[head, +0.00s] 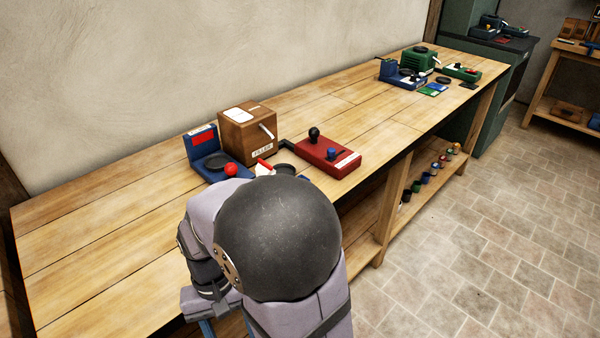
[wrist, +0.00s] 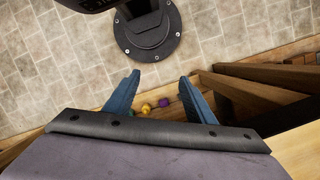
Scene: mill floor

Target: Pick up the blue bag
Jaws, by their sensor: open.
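I cannot surely tell the blue bag in either view. Several small coloured items stand in a row on the bench's lower shelf in the head view, and a bluish one (head: 425,178) is among them, too small to make out. My gripper (wrist: 160,76) shows in the wrist view with its two blue fingers spread apart and nothing held between them. Beyond the fingers, low in that view, are a yellow round item (wrist: 146,108) and a purple one (wrist: 164,103). In the head view my arm hides most of my gripper.
The wooden bench (head: 85,235) carries a brown filler box (head: 246,135), a blue device (head: 203,150) and a red device (head: 328,155). A green machine (head: 419,60) stands farther back. The bench's left end is bare. The tiled floor (head: 480,240) on the right is open.

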